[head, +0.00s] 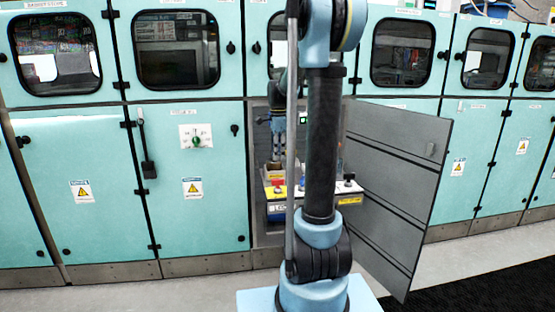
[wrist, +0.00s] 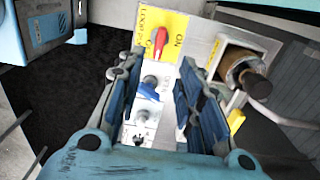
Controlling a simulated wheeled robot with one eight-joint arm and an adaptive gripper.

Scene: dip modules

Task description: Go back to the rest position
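My gripper (wrist: 158,64) is open, its two dark, blue-padded fingers apart with nothing held between them. Behind the gap the wrist view shows a panel with a red switch handle (wrist: 159,43) on a yellow label (wrist: 177,22) and a blue-handled switch (wrist: 149,90) below it. Whether the fingers touch the panel cannot be told. In the head view my gripper (head: 278,150) hangs small in front of the open cabinet bay, partly behind my own upright arm link.
A grey cabinet door (head: 395,180) stands swung open right of the bay. Teal cabinets (head: 80,180) line the wall on both sides. A box with a brass-coloured cylinder (wrist: 245,72) juts out right of the fingers. Grey floor (head: 190,290) is clear in front.

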